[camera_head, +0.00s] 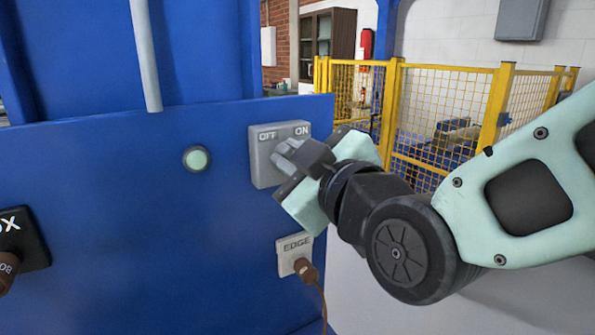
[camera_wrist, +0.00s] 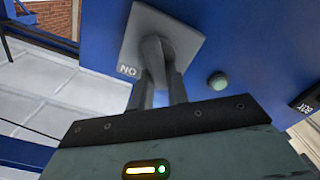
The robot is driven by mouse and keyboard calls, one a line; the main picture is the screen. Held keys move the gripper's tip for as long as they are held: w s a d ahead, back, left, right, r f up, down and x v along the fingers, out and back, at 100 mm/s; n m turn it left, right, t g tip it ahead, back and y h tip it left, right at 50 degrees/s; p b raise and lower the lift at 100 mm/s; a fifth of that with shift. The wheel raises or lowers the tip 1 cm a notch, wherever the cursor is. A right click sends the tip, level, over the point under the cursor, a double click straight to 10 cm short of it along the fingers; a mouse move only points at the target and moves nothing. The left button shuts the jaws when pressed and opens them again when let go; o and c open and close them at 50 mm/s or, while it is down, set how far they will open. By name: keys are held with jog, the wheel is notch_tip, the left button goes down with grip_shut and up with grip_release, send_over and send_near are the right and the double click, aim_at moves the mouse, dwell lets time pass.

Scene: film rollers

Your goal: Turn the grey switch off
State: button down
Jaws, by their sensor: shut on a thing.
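The grey switch (camera_head: 261,172) is a square plate on the blue machine panel, marked OFF at its upper left and ON at its upper right. My gripper (camera_head: 287,157) reaches it from the right, and its fingers cover the middle of the plate. In the wrist view the switch plate (camera_wrist: 136,42) is seen close up, with the ON mark upside down. There my gripper (camera_wrist: 160,80) is shut on the grey switch knob (camera_wrist: 154,48), one finger on each side. The fingers partly hide the knob, so I cannot tell exactly which mark it points at.
A pale green round button (camera_head: 197,158) is left of the switch. An EDGE socket (camera_head: 291,247) with a brown plug (camera_head: 307,270) and cable is below it. A black BOX socket (camera_head: 22,235) is far left. A yellow mesh fence (camera_head: 445,110) stands behind.

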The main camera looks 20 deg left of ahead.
jog(key=shift+s+f+n+b, duration=0.15)
jog(key=shift+n+b, duration=0.3)
jog(key=shift+n, duration=0.35)
jog(key=c, duration=1.4)
grip_release()
jog(key=shift+o, duration=0.2)
